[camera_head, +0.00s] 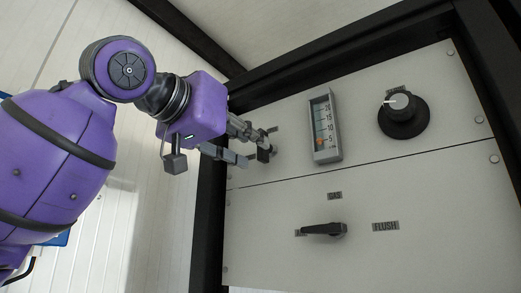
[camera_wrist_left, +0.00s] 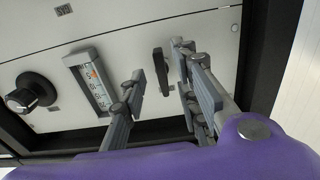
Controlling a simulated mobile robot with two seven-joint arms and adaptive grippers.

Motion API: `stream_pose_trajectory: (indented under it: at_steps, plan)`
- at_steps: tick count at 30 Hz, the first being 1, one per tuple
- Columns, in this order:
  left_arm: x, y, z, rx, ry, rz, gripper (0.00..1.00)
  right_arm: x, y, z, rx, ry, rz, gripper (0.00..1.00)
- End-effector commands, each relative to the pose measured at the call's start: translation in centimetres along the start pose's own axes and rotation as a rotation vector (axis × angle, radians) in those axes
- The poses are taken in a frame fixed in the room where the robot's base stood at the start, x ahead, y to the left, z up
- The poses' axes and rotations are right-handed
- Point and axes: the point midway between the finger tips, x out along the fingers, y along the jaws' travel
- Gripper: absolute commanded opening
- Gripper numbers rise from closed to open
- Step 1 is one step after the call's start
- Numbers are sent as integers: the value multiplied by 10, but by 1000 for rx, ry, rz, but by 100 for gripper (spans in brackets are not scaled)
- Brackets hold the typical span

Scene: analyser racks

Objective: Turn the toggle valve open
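The toggle valve's black lever (camera_wrist_left: 161,72) stands out from the pale panel and shows between the two fingers of my left gripper (camera_wrist_left: 160,78) in the left wrist view. The gripper is open, with a visible gap between the lever and the left-hand finger. I cannot tell whether the right-hand finger touches it. In the head view my left gripper (camera_head: 256,146) is at the panel's upper left, and its fingers largely hide the toggle there. My right gripper is not in view.
Right of the gripper in the head view are a flow gauge (camera_head: 324,126) and a round black knob (camera_head: 403,114). Below, a black selector lever (camera_head: 322,229) points left, near GAS and FLUSH labels. A black frame post (camera_head: 209,225) edges the panel close to my gripper.

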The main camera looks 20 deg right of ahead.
Motion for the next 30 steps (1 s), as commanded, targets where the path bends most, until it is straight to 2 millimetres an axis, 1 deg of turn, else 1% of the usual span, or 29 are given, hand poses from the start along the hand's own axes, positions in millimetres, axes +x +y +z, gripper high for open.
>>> stream_pose_trajectory:
  at_steps: [1,6,9,12,17,30]
  plan:
    - [-12,-1,-1,2,3,-3,29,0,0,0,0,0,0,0]
    - [-45,0,0,2,2,-2,29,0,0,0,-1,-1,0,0]
    - [-58,0,-1,2,2,-2,29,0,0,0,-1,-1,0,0]
    - [-65,0,0,1,1,0,29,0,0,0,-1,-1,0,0]
    - [-69,0,0,0,1,0,29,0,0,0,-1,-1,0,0]
    - [-68,0,0,0,1,0,29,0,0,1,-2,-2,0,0]
